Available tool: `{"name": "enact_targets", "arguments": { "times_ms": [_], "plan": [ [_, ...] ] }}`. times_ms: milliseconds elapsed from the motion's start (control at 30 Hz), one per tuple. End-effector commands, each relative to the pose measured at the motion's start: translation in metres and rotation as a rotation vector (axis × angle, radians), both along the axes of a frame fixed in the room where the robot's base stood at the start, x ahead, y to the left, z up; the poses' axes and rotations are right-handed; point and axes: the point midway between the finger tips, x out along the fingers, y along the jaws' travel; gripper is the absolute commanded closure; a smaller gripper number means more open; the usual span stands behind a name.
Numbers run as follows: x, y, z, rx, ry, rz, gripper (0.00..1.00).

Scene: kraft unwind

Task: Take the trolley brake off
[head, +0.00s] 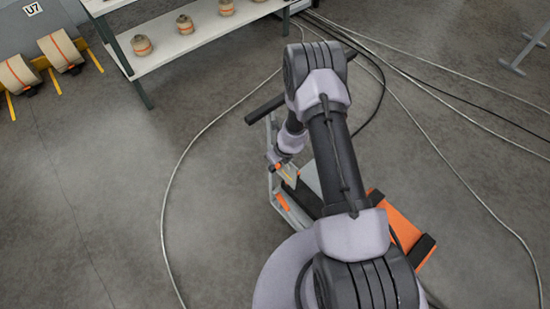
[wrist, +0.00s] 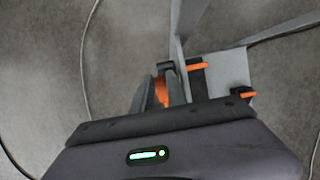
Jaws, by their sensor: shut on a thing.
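The trolley has a pale grey upright frame (head: 271,188) and a dark push handle (head: 265,108), partly hidden behind my arm in the head view. Its grey frame also shows at the top of the wrist view (wrist: 187,18). My gripper (head: 281,168) is down low at the trolley frame. In the wrist view my gripper (wrist: 160,86) is shut on an orange piece (wrist: 161,91), which looks like the brake lever; the fingers hide part of it. An orange bar (head: 282,201) shows low on the trolley in the head view. I cannot tell the lever's set position.
Cables (head: 168,200) loop over the floor on both sides of the trolley. A white shelf table (head: 180,43) with several small rolls stands at the back left. Larger rolls (head: 60,52) sit at the far left.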

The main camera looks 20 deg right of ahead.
Motion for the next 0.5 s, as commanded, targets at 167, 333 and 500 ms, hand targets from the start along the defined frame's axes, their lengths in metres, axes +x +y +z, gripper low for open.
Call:
{"name": "enact_targets", "arguments": {
  "times_ms": [167,333,500],
  "plan": [
    [0.0,0.0,-0.001,0.0,0.001,0.0,0.73],
    [0.0,0.0,-0.001,0.0,0.001,0.0,0.73],
    [-0.003,-0.001,0.01,0.0,-0.001,0.0,0.73]
  ]
}}
